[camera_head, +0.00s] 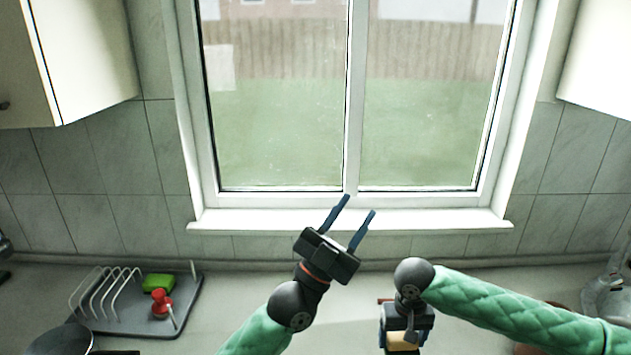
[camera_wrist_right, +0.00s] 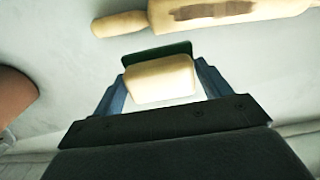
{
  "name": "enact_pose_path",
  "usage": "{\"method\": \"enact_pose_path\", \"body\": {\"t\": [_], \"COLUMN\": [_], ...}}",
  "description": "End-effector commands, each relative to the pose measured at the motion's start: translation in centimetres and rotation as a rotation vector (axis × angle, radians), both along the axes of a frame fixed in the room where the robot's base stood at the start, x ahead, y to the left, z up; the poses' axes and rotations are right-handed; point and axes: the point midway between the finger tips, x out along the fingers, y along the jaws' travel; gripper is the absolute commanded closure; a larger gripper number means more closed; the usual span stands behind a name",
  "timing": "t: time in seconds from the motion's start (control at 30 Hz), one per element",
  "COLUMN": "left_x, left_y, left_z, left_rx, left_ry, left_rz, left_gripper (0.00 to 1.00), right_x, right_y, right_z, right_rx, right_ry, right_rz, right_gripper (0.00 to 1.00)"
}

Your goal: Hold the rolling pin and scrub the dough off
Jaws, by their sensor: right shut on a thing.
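The rolling pin (camera_wrist_right: 225,12) lies on the pale counter at the top of the right wrist view. It is light wood with a brown dough patch (camera_wrist_right: 210,10) on its barrel; its right end is cut off by the frame. My right gripper (camera_wrist_right: 160,78) is shut on a cream sponge with a dark green side (camera_wrist_right: 161,82). The sponge is just below the pin in that view, with a gap between them. In the head view the right gripper (camera_head: 403,340) points down at the bottom edge. My left gripper (camera_head: 359,206) is open and empty, raised before the window.
A dark pan (camera_head: 62,342) is at the lower left. A terracotta object (camera_wrist_right: 14,97) is at the left of the right wrist view.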

Motion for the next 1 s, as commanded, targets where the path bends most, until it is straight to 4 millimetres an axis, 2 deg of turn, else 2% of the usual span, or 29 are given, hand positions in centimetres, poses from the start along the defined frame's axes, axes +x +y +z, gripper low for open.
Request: {"method": "enact_pose_path", "body": {"t": [0.17,0.3,0.53,0.77,1.0], "left_x": [0.7,1.1,1.2,0.6,-0.8], "left_y": [-1.0,-1.4,-0.5,2.6,8.0], "left_z": [-3.6,-7.5,-14.5,-21.4,-28.0], "left_rx": [0.198,0.379,0.678,0.971,1.269], "left_ry": [0.09,0.182,0.345,0.524,0.726], "left_rz": [-0.038,-0.07,-0.104,-0.122,-0.114], "left_gripper": [0.63,0.63,0.63,0.63,0.63], "right_x": [0.0,0.0,0.0,0.0,0.0], "right_y": [0.0,0.0,0.0,0.0,0.0], "right_z": [0.0,0.0,0.0,0.0,0.0], "right_rx": [0.0,0.0,0.0,0.0,0.0], "right_ry": [0.0,0.0,0.0,0.0,0.0], "right_rz": [0.0,0.0,0.0,0.0,0.0], "right_gripper": [0.42,0.42,0.42,0.42,0.42]}}
